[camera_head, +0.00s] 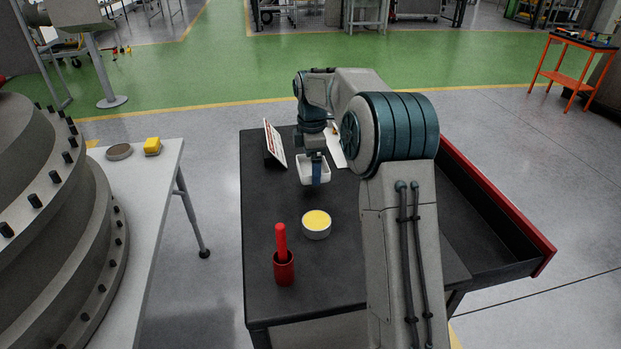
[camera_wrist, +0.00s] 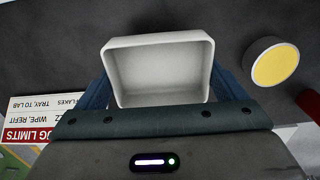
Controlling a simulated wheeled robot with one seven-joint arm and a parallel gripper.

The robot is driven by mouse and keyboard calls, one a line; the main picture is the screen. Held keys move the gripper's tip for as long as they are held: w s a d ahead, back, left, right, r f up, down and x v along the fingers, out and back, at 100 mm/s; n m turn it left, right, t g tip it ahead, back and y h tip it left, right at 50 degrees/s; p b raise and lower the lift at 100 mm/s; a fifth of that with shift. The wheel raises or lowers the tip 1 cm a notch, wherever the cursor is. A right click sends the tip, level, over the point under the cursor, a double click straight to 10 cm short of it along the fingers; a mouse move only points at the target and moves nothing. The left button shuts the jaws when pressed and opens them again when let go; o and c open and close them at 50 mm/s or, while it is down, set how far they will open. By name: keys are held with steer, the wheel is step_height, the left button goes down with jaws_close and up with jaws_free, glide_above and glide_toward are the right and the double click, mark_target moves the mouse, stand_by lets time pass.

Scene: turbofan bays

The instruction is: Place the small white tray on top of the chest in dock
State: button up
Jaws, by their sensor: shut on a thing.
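The small white tray (camera_head: 309,173) is held by my gripper (camera_head: 315,180) over the black top of the chest (camera_head: 258,215). In the wrist view the tray (camera_wrist: 158,72) shows its empty inside, between the two blue fingers of my gripper (camera_wrist: 160,88). The tray looks close above the chest top; I cannot tell whether it touches. An open drawer with a red front (camera_head: 500,205) sticks out at the right side of the chest.
A white pot with yellow content (camera_head: 316,224) and a red cup with a red handle (camera_head: 284,268) stand nearer on the chest top. A printed sign (camera_head: 275,145) stands at its back.

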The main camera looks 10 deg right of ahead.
mark_target(311, 188)
steer(key=shift+s+a+f, duration=0.2)
steer(key=shift+s+f, duration=0.1)
steer(key=shift+f+p, duration=0.4)
steer(key=shift+f, duration=1.5)
